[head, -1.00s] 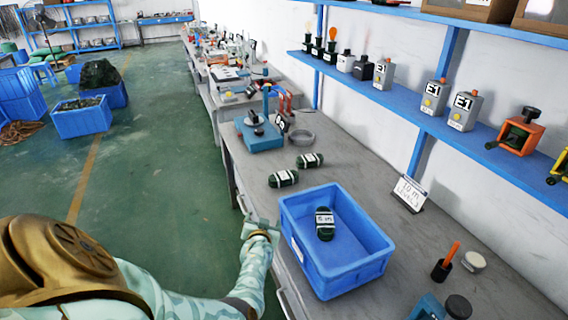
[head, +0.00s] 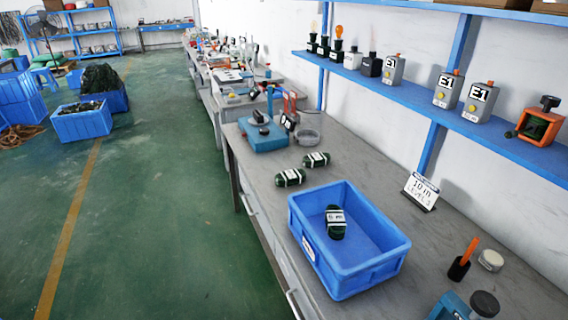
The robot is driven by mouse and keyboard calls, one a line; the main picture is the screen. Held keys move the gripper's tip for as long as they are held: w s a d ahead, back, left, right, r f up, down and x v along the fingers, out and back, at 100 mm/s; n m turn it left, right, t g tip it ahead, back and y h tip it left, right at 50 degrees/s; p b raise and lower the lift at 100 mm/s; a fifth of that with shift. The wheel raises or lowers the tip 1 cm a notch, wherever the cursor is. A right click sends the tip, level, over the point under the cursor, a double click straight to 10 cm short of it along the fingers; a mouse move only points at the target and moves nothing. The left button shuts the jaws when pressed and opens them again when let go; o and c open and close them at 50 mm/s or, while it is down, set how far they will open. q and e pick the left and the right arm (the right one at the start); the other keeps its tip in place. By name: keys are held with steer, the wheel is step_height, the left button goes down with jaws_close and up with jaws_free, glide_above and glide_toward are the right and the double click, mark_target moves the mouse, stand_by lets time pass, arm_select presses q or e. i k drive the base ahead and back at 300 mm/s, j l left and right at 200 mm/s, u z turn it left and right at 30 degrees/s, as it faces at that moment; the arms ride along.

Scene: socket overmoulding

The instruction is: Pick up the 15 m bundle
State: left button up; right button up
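Two dark green bundles with white bands lie on the grey workbench behind the blue bin: one on the left (head: 290,177) and one on the right (head: 316,160). A third dark green bundle (head: 336,222) lies inside the blue bin (head: 384,258); its white label ends in "m" but its number is too small to read surely. I cannot read a length on the two bundles on the bench. Neither of my grippers shows in the head view.
The grey workbench (head: 450,235) carries a blue scale-like device (head: 262,137), a grey ring (head: 307,137) and a sign reading "10 m LEVEL 3" (head: 421,190). A blue shelf (head: 440,116) with several devices runs along the wall.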

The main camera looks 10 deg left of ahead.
mark_target(314, 160)
steer(key=i+j+z, duration=0.1)
steer(key=z, duration=1.15)
steer(key=j+z, duration=0.5)
steer(key=j, duration=0.15)
steer(key=j+z, duration=0.45)
steer(key=j, duration=0.2)
steer(key=k+j+z, duration=0.2)
steer(key=j+z, duration=0.3)
steer(key=j, duration=0.1)
